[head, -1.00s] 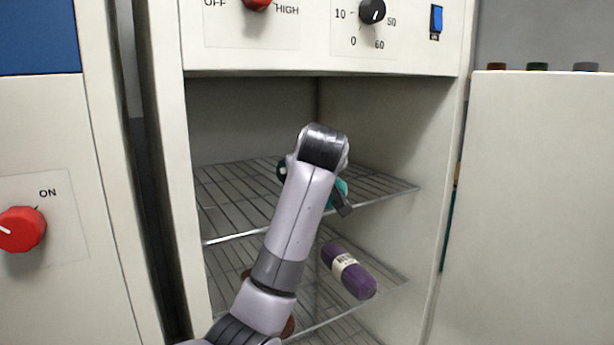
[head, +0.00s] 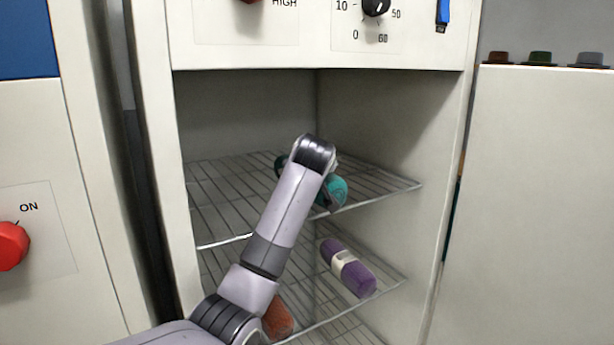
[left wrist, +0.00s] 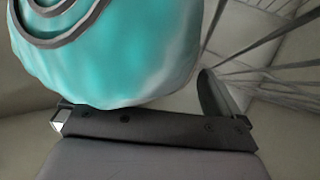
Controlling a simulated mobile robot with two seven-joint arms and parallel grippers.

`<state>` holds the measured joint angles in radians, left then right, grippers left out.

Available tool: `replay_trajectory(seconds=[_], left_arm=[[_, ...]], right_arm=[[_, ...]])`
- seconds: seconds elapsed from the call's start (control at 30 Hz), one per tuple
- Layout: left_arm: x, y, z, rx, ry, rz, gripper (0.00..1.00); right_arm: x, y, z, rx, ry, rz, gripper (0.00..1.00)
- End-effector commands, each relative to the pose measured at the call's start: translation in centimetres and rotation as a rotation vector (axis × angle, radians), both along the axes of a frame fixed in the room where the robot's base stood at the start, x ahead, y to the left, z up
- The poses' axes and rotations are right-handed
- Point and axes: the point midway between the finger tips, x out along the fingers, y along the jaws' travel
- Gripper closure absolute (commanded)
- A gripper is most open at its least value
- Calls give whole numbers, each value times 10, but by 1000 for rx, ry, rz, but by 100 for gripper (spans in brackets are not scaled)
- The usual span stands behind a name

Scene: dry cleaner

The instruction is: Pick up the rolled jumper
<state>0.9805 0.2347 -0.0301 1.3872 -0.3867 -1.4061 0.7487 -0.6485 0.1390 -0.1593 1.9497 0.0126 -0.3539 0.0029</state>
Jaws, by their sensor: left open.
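The rolled jumper (head: 333,190) appears as a teal roll on the upper wire shelf in the head view, partly hidden behind my left arm. In the left wrist view the teal roll (left wrist: 120,55) fills the upper left, with a dark spiral at its end. My left gripper (head: 323,199) is open at the roll. One dark finger shows to the right of the roll in the wrist view; the other is hidden. I cannot tell whether the gripper touches the roll. My right gripper is not in view.
A purple roll (head: 347,268) with a pale band and a rust-coloured roll (head: 278,319) lie on the shelf below. The upper shelf (head: 222,215) is bare at left. Cabinet walls (head: 400,130) close in on the sides, with a control panel (head: 300,25) above.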

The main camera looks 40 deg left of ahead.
Motion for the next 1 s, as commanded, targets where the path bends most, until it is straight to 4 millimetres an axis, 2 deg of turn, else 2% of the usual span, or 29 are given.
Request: replay_trajectory(seconds=[0.27,0.4,0.43,0.47,0.63,0.7,1.0], left_arm=[[2,1,-1,0,-2,0,0],[2,1,-1,1,-1,0,46],[1,1,-1,1,-1,0,55],[1,1,-1,1,-1,0,61],[1,2,0,3,-3,1,62],[1,2,0,3,-1,0,78],[1,4,0,2,1,1,79]], right_arm=[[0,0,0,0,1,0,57],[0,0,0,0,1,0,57],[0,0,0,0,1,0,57],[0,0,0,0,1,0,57],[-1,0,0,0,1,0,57],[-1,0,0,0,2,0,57],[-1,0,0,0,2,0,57]])
